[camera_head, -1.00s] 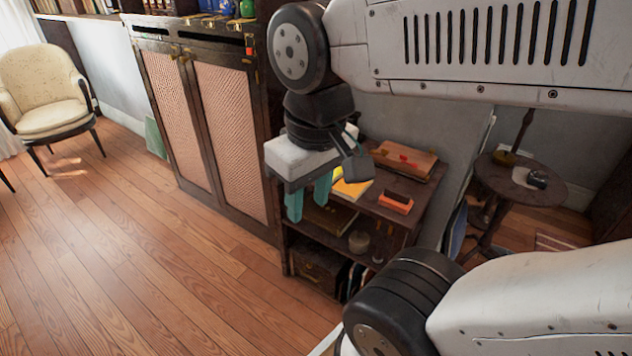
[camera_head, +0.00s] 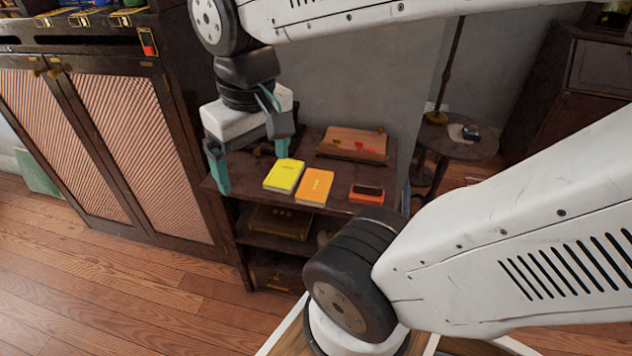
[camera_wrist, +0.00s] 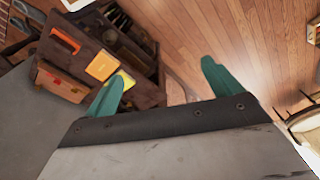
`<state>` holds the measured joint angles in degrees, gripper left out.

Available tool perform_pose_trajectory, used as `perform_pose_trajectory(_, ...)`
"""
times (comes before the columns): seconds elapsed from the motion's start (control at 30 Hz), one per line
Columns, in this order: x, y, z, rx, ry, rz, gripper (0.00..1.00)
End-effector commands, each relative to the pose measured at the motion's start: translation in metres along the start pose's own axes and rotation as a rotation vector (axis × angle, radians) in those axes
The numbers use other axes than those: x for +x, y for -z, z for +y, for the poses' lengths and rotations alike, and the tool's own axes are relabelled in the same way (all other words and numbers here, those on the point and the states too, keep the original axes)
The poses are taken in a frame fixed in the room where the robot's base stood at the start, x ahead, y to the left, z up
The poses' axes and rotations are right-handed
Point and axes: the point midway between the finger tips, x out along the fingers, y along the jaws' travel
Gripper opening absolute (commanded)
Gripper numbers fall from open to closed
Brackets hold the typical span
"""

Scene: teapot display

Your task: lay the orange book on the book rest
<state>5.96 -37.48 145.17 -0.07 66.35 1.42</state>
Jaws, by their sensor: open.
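The orange book (camera_head: 314,186) lies flat on the top of a dark wooden shelf unit, right beside a yellow book (camera_head: 284,176). The orange book also shows in the wrist view (camera_wrist: 102,66). The likely book rest is a brown wooden slanted board (camera_head: 352,143) at the back of the same top, with small red items on it. My gripper (camera_head: 247,158) is open and empty, with teal fingers, at the left end of the unit. It is left of both books and apart from the orange one. The wrist view shows nothing between the fingers (camera_wrist: 162,88).
A small orange and black box (camera_head: 366,192) sits right of the orange book. The lower shelf (camera_head: 255,238) holds a dark book. A tall cabinet (camera_head: 130,140) stands at the left. A round side table (camera_head: 470,145) is at the right. Wood floor (camera_head: 120,295) is open in front.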

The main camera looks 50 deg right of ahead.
Motion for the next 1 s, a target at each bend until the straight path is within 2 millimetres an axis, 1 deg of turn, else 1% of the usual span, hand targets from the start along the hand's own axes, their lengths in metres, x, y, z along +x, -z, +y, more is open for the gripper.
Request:
perform_pose_trajectory(0.03, 0.009, 0.015, 0.01, 0.067, -0.005, -0.017, 0.91)
perform_pose_trajectory(0.07, 0.015, 0.025, 0.015, 0.105, -0.007, -0.022, 0.91)
perform_pose_trajectory(0.1, 0.024, 0.037, 0.024, 0.161, -0.011, -0.029, 0.91)
perform_pose_trajectory(0.17, 0.038, 0.057, 0.04, 0.249, -0.016, -0.036, 0.91)
perform_pose_trajectory(0.2, 0.049, 0.068, 0.052, 0.308, -0.019, -0.043, 0.91)
perform_pose_trajectory(0.27, 0.067, 0.084, 0.072, 0.397, -0.024, -0.049, 0.91)
perform_pose_trajectory(0.3, 0.08, 0.093, 0.087, 0.457, -0.028, -0.055, 0.91)
perform_pose_trajectory(0.37, 0.101, 0.104, 0.111, 0.547, -0.032, -0.062, 0.91)
perform_pose_trajectory(0.4, 0.116, 0.11, 0.127, 0.607, -0.035, -0.067, 0.91)
perform_pose_trajectory(0.47, 0.138, 0.115, 0.152, 0.695, -0.04, -0.074, 0.91)
perform_pose_trajectory(0.5, 0.153, 0.117, 0.169, 0.75, -0.042, -0.078, 0.91)
perform_pose_trajectory(0.6, 0.189, 0.116, 0.205, 0.876, -0.048, -0.086, 0.91)
perform_pose_trajectory(0.7, 0.217, 0.111, 0.234, 0.971, -0.052, -0.091, 0.91)
perform_pose_trajectory(0.8, 0.236, 0.106, 0.251, 1.034, -0.055, -0.094, 0.91)
perform_pose_trajectory(0.83, 0.24, 0.105, 0.255, 1.046, -0.056, -0.093, 0.91)
perform_pose_trajectory(0.9, 0.247, 0.103, 0.261, 1.066, -0.057, -0.094, 0.91)
perform_pose_trajectory(1.0, 0.258, 0.101, 0.263, 1.075, -0.057, -0.096, 0.91)
